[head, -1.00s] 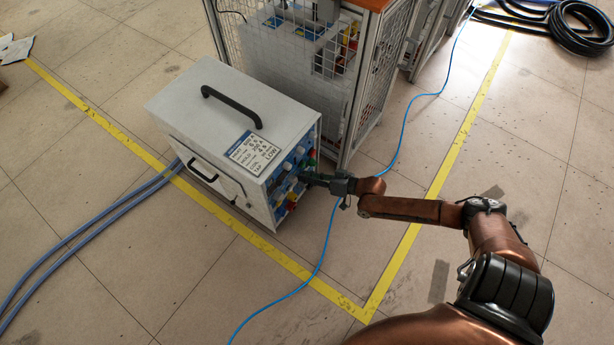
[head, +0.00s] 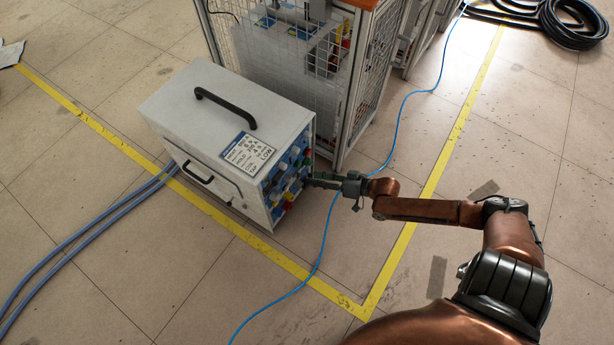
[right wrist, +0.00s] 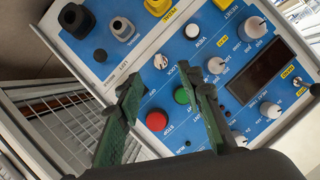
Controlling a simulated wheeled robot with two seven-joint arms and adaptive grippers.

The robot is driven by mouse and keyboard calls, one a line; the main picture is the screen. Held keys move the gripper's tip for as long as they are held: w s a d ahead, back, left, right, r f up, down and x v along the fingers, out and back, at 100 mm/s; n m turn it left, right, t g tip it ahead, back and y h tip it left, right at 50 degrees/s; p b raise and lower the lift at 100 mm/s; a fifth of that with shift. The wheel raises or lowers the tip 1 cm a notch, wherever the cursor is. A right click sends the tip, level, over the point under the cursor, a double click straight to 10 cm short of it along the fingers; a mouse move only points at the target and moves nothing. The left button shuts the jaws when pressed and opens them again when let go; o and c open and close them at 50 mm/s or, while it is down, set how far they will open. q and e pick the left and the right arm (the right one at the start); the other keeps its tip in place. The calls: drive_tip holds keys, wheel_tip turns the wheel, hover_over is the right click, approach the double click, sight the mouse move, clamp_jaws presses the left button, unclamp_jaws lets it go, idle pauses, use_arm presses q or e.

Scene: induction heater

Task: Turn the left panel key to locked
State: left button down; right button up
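The heater box (head: 180,110) is grey-white, with a blue control panel (head: 290,172) on its right side. In the right wrist view the blue panel (right wrist: 140,82) fills the middle. A small pale knob or key (right wrist: 160,61) sits by a label that seems to read LOCK, and another pale knob (right wrist: 217,65) is to its right. I cannot tell for sure which is the left key, or its setting. My right gripper (right wrist: 168,88) is open and empty in front of the panel, its fingers apart. It also shows in the head view (head: 318,182). My left gripper is out of view.
A green button (right wrist: 182,96) and a red button (right wrist: 156,120) show between the fingers. Several pale knobs and a dark display (right wrist: 254,76) lie to the right. A mesh cage (head: 345,80) stands close behind the box. A blue cable (head: 318,255) crosses the floor below my arm.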

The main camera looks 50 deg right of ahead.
drive_tip(key=v, duration=0.6)
idle(0.4)
